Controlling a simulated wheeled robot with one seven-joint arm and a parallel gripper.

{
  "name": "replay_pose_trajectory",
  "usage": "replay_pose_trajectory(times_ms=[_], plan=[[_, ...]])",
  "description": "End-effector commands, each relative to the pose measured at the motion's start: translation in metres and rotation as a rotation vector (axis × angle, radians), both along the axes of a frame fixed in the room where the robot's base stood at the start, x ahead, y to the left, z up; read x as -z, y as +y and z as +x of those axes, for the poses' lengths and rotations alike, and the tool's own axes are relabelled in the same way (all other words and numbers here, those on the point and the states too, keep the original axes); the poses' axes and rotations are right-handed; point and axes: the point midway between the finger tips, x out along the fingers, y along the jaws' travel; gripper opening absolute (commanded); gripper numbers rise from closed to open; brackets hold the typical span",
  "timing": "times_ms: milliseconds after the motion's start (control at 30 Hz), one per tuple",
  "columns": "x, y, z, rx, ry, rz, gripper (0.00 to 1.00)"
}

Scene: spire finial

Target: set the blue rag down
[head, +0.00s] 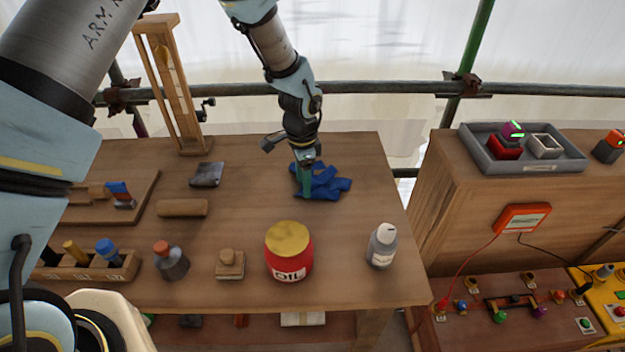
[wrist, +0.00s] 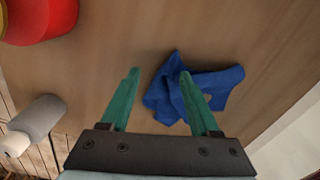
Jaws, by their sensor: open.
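The blue rag (head: 326,182) lies crumpled on the wooden workbench (head: 360,230), towards its back right. My gripper (head: 306,190) is over the rag's left part in the head view, pointing down. In the wrist view the rag (wrist: 212,88) lies on the bench top, partly behind the right finger. My gripper (wrist: 160,85) shows two green fingers spread apart, with bare wood and the rag's edge between them. Nothing is clamped between the fingertips. I cannot tell whether the right finger touches the rag.
The red oil tin (head: 289,255) and a grey bottle (head: 382,246) stand at the bench front. A dark flask (head: 171,261), a small wooden block (head: 229,265) and a wooden roller (head: 182,208) are further left. A grey tray (head: 524,160) sits on the right-hand cabinet. Bench around the rag is clear.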

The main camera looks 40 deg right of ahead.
Motion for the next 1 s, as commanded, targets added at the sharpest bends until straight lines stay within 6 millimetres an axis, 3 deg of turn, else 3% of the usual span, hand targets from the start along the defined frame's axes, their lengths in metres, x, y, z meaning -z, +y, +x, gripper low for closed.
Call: replay_pose_trajectory(times_ms=[300,567,767,1000], plan=[[-0.052,0.018,-0.011,-0.001,-0.001,-0.003,0.62],[-0.067,0.025,-0.015,0.0,0.0,0.0,0.61],[-0.061,0.018,-0.008,-0.001,0.001,0.0,0.39],[-0.044,-0.011,0.021,-0.003,0.001,0.0,0.12]])
